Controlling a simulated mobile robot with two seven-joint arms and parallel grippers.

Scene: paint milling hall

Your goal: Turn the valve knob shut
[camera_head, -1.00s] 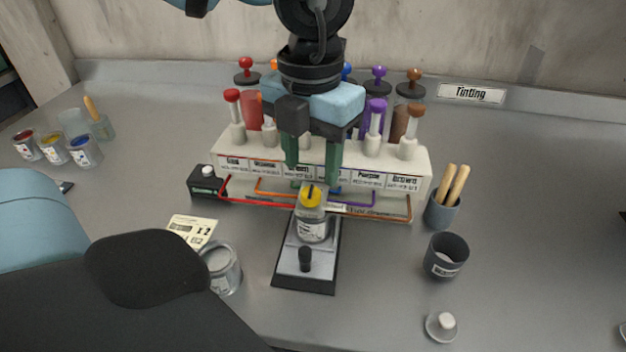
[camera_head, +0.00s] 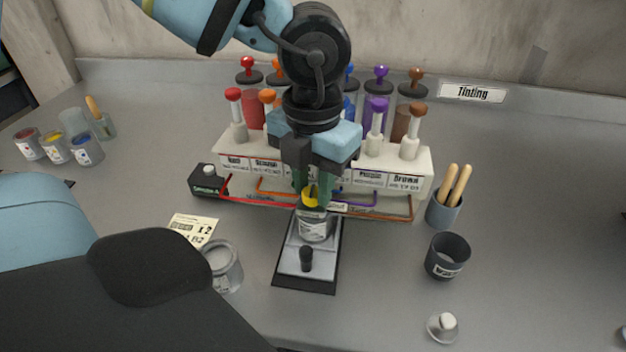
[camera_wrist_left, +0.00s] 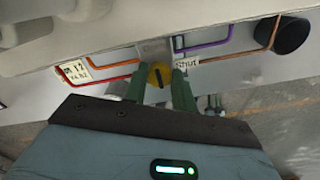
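The valve knob (camera_head: 310,196) is yellow with a dark bar. It sits in front of the cream tinting rack, above a small clear jar (camera_head: 314,228). My left gripper (camera_head: 312,200) reaches down from above, with its green fingers on either side of the knob. In the left wrist view, the knob (camera_wrist_left: 159,75) fills the gap between the fingers, which appear closed on it. The bar runs roughly up and down there. A "Shut" label (camera_wrist_left: 187,63) lies just right of the knob. My right gripper is not in view.
The rack (camera_head: 425,160) carries several coloured plungers behind the gripper. The jar stands on a scale-like plate (camera_head: 305,285).

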